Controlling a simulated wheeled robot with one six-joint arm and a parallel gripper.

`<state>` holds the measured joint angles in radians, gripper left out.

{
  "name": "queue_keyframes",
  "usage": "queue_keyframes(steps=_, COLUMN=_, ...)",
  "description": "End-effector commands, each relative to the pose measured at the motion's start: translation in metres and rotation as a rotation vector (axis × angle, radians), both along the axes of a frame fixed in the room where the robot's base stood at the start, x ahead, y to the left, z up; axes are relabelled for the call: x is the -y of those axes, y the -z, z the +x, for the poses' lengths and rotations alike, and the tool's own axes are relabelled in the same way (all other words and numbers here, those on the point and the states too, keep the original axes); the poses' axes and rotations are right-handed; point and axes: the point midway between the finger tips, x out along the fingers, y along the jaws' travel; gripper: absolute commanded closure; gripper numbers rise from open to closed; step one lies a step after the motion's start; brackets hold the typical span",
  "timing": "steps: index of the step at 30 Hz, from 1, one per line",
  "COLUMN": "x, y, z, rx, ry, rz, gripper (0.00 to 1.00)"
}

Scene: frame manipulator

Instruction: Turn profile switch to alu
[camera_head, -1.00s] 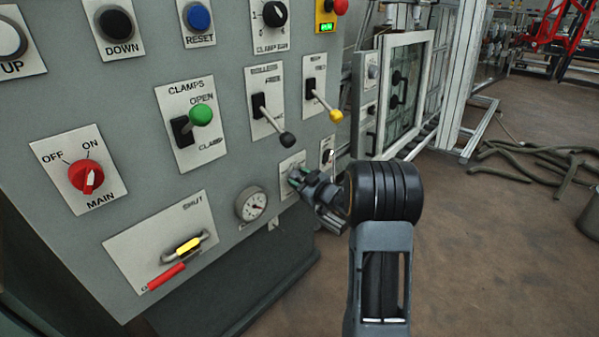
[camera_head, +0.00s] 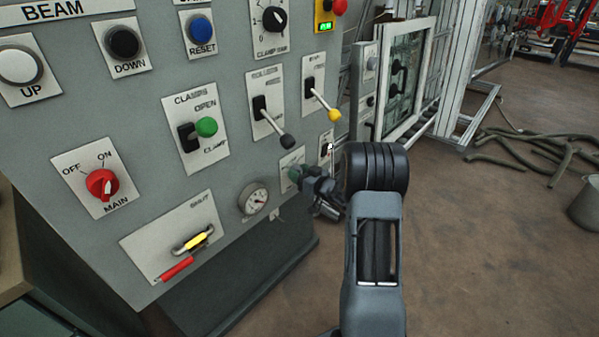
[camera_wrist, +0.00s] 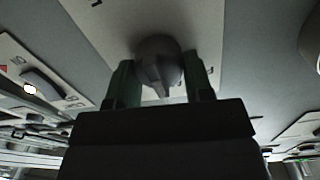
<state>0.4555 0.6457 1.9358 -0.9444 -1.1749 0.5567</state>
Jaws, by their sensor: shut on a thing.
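A dark round knob with a pointer ridge (camera_wrist: 160,65) sits on a pale label plate (camera_wrist: 205,25) in the wrist view. I take it to be the profile switch; its lettering is too small or hidden to read. My gripper (camera_wrist: 160,80) is shut on this knob, with one green-dark finger on each side. In the head view my gripper (camera_head: 298,174) is at the plate (camera_head: 291,160) low on the grey panel, right of the pressure gauge. The knob is hidden there, so I cannot tell which setting it points to.
Close above are two long levers, one with a black ball (camera_head: 286,142) and one with a yellow ball (camera_head: 334,115). A small white-tipped toggle (camera_head: 330,148) is just right of my gripper. The pressure gauge (camera_head: 254,199) is to the left. Open floor lies right.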

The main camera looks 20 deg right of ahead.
Motion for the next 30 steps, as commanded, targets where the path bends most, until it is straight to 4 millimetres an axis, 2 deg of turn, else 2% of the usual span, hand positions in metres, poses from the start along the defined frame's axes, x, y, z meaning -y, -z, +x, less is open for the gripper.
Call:
queue_keyframes(steps=9, x=0.001, y=-0.001, z=0.000, rx=0.002, ry=0.002, rz=0.001, gripper=0.77)
queue_keyframes(steps=10, x=0.001, y=-0.001, z=0.000, rx=0.002, ry=0.001, rz=0.001, gripper=0.50)
queue_keyframes(steps=17, x=0.000, y=0.000, z=0.000, rx=0.001, ry=0.001, rz=0.000, gripper=0.28)
queue_keyframes(steps=26, x=0.001, y=-0.001, z=-0.002, rx=0.000, ry=0.001, rz=0.000, gripper=0.27)
queue_keyframes(steps=30, x=0.008, y=-0.002, z=-0.016, rx=-0.001, ry=0.004, rz=0.002, gripper=0.27)
